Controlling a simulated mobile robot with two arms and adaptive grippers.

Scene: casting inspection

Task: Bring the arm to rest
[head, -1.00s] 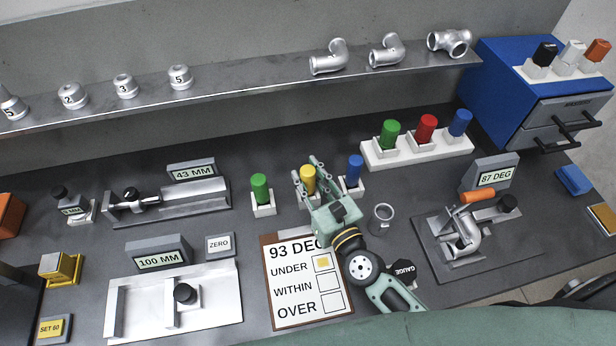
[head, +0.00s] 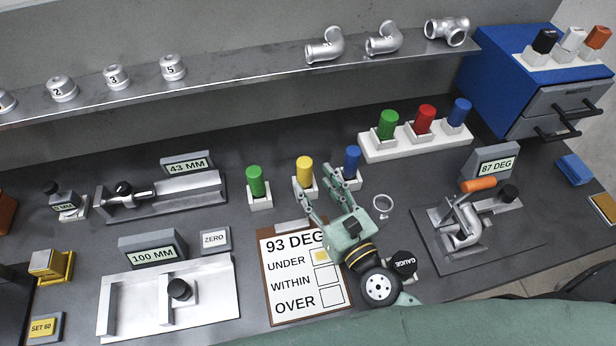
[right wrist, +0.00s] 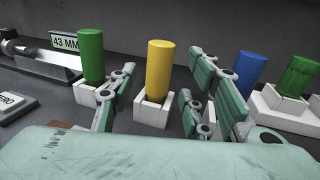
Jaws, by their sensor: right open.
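My right gripper (head: 323,193) is open and empty above the bench, in front of the yellow cylinder (head: 304,170) and the blue cylinder (head: 352,160). In the right wrist view its fingers (right wrist: 155,105) stand apart, with the yellow cylinder (right wrist: 159,70) seen between them, upright in its white holder beyond the fingertips. The green cylinder (head: 256,181) stands in its own holder to the left. The right arm comes in from the lower right, partly over the clipboard (head: 290,290). My left gripper is not in view.
The clipboard reads 93 DEG, with a yellow mark beside UNDER. An angle fixture (head: 440,250) holds a pipe elbow at right. A 100 MM gauge (head: 215,300) stands at left. A shelf (head: 230,85) runs behind.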

